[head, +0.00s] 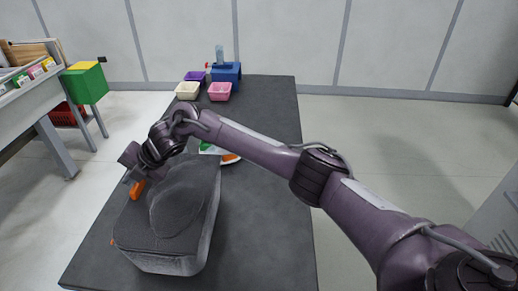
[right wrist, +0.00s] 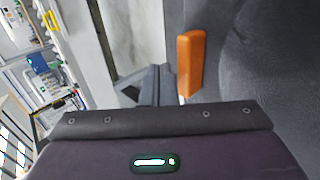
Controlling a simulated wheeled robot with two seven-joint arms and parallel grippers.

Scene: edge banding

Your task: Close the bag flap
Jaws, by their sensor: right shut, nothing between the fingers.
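The grey bag (head: 203,225) lies on the dark table, with a raised rounded lump in its upper surface. Its grey fabric also fills the right side of the right wrist view (right wrist: 260,60). An orange tab (head: 138,189) shows at the bag's far left edge; it is large in the right wrist view (right wrist: 190,63). My right gripper (head: 131,182) reaches across from the right to that edge, close beside the tab. Its fingers (right wrist: 155,84) are shut and empty. I cannot tell which part of the fabric is the flap, or whether the fingers touch it. My left gripper is out of view.
A plate with orange and green items (head: 230,158) lies beyond the bag, partly hidden by my arm. A cream bin (head: 187,91), a pink bin (head: 220,92) and a blue box (head: 227,72) stand at the table's far end. The table's right side (head: 265,220) is clear.

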